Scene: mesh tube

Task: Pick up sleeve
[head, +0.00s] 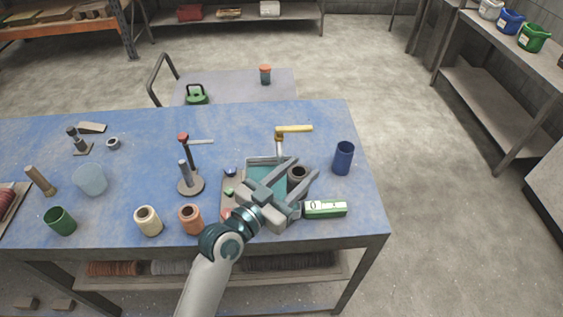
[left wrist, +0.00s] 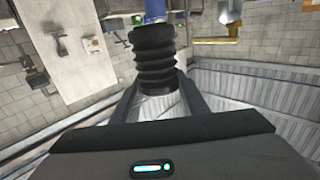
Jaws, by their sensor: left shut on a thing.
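A black ribbed sleeve (left wrist: 155,62) stands out between the two fingers of my left gripper (left wrist: 160,92) in the left wrist view. In the head view the dark round end of the sleeve (head: 297,173) shows between the fingers of the same gripper (head: 306,167), over the right part of the blue table. My left gripper is shut on the sleeve. Part of the sleeve is hidden by the fingers and the gripper body. My right gripper is not in view.
The blue table (head: 240,120) has a dark blue cup (head: 343,158) right of the gripper and a green-white box (head: 325,208) beside it. An orange roll (head: 190,218) and post on a round base (head: 188,178) stand left.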

